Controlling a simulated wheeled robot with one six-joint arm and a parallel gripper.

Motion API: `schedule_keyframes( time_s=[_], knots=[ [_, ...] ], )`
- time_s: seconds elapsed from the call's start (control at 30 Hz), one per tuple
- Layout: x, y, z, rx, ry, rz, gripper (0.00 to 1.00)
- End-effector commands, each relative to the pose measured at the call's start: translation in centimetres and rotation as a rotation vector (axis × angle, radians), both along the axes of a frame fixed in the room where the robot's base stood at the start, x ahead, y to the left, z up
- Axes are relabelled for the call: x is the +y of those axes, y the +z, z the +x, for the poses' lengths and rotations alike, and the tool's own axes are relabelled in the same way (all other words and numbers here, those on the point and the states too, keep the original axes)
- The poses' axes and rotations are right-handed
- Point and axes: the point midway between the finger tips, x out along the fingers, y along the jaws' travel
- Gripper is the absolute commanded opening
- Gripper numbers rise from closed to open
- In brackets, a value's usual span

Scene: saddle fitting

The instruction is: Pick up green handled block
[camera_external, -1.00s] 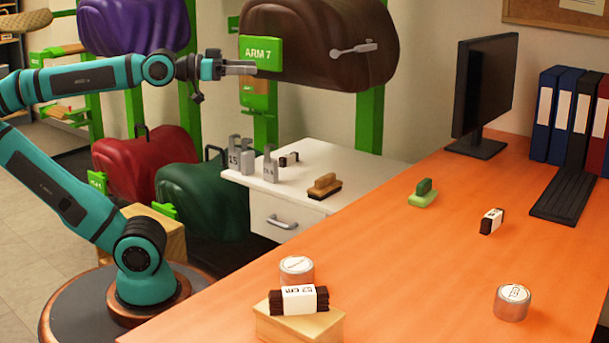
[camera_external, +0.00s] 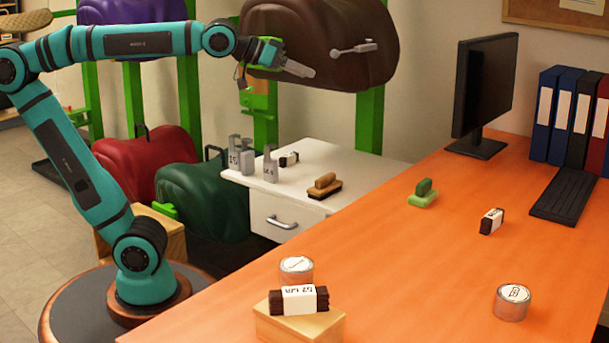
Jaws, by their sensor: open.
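The green handled block (camera_external: 422,194) sits upright on the orange table, left of the keyboard and toward the table's back left edge. It has a light green base and a darker green handle on top. My gripper (camera_external: 306,70) is high in the air in front of the dark brown saddle, above the white cabinet. It is up and left of the green block, well apart from it. It is open and nothing shows between its jaws. The jaws are small and seen from the side.
On the orange table (camera_external: 400,270) stand two round tins (camera_external: 512,302), a banded dark bundle on a wooden block (camera_external: 300,322), a small banded block (camera_external: 491,221), a keyboard (camera_external: 566,196) and a monitor (camera_external: 484,90). The white cabinet (camera_external: 330,203) holds a brown handled block (camera_external: 324,187) and grey metal pieces.

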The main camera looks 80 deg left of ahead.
Motion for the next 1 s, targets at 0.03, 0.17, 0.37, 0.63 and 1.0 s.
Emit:
schedule_keyframes(
  time_s=[0.03, 0.17, 0.37, 0.63, 1.0],
  knots=[
    [-0.2, -0.3, 1.5, 0.037, 0.009, -0.013, 0.75],
    [-0.6, -1.2, 4.7, 0.127, 0.042, -0.051, 0.75],
    [-1.3, -2.9, 9.5, 0.261, 0.111, -0.101, 0.75],
    [-2.3, -5.9, 15.7, 0.429, 0.228, -0.148, 0.75],
    [-3.9, -11.2, 23.6, 0.626, 0.435, -0.178, 0.75]
  ],
)
